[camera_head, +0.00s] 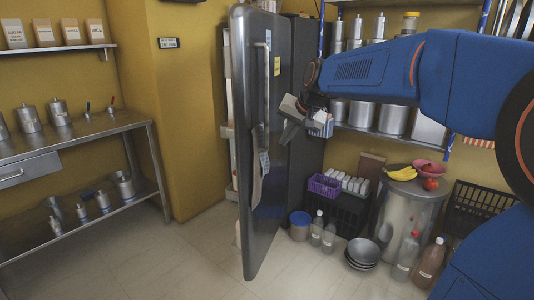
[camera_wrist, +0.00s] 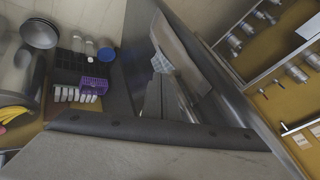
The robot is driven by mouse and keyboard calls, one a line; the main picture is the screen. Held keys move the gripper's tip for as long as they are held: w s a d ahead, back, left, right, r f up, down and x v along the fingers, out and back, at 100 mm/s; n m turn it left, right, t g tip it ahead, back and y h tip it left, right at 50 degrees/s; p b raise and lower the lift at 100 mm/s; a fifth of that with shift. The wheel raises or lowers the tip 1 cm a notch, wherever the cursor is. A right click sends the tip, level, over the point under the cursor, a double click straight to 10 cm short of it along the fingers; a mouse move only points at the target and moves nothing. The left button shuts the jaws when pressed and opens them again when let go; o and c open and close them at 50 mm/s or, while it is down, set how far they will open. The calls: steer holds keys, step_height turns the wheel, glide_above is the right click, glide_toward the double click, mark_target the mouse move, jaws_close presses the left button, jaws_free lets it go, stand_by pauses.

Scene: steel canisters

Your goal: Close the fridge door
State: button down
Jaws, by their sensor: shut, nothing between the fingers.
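The fridge door (camera_head: 275,190) is a tall dark grey panel, standing open and swung out from the dark fridge body (camera_head: 306,150). Its long vertical handle (camera_head: 267,90) is on the outer face, with a cloth (camera_head: 258,178) hanging below it. Light inner door shelves show at its left edge. My gripper (camera_head: 292,116) is shut and empty, to the right of the door at about handle height. I cannot tell whether it touches the door. In the wrist view, the door (camera_wrist: 235,100) runs diagonally, and a large grey part hides the bottom.
A steel table (camera_head: 75,140) stands at the left by the yellow wall. Right of the door are a purple basket (camera_head: 324,185), bottles (camera_head: 317,228), stacked bowls (camera_head: 362,252) and a steel drum (camera_head: 403,215). Floor left of the door (camera_head: 180,255) is clear.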

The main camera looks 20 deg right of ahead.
glide_toward(260, 160)
step_height(260, 160, down, 3)
steer(key=d, duration=0.2)
steer(key=shift+w+a, duration=1.15)
steer(key=shift+a, duration=0.2)
steer(key=shift+a, duration=0.1)
